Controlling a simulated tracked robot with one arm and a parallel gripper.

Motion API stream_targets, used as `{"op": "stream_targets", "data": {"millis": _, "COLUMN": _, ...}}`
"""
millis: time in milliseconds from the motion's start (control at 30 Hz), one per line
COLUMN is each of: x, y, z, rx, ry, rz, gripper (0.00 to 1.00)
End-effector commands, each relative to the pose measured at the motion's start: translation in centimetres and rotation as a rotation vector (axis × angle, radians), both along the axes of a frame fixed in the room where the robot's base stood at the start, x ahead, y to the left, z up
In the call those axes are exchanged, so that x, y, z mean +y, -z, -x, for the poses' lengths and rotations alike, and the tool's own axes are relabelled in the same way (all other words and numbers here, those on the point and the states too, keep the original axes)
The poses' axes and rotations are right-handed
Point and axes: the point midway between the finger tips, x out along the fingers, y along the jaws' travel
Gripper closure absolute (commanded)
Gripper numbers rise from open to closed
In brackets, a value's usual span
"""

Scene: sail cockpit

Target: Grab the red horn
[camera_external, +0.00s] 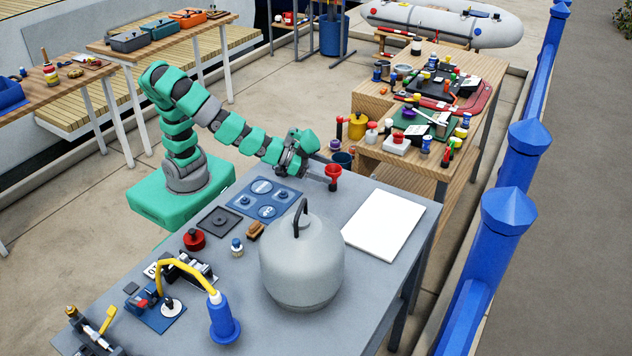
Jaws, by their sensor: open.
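The red horn (333,172) stands on the grey table near its far edge, with its wide red mouth facing up and a darker lower part. My gripper (326,165) is at the end of the green and grey arm, just left of the horn's upper part. It is open. Its fingers are small in this view, and I cannot tell whether they touch the horn or reach around it.
A large grey gas bottle (301,268) stands mid-table, in front of the horn. A white board (384,225) lies to the right and a blue panel (265,197) to the left. A wooden bench (385,157) crowded with tools stands behind.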

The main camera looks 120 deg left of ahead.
Motion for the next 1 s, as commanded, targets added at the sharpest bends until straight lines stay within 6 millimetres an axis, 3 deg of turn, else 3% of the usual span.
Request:
{"op": "stream_targets", "data": {"millis": 500, "x": 2.5, "y": 2.2, "z": -4.0, "rx": 0.001, "ry": 0.000, "rz": 0.000, "gripper": 0.26}}
{"op": "stream_targets", "data": {"millis": 800, "x": 2.6, "y": 2.1, "z": -4.4, "rx": -0.001, "ry": 0.001, "rz": 0.000, "gripper": 0.26}}
{"op": "stream_targets", "data": {"millis": 867, "x": 2.6, "y": 2.1, "z": -4.4, "rx": -0.001, "ry": 0.001, "rz": 0.000, "gripper": 0.40}}
{"op": "stream_targets", "data": {"millis": 1000, "x": 2.6, "y": 2.1, "z": -4.4, "rx": -0.001, "ry": 0.001, "rz": 0.000, "gripper": 0.77}}
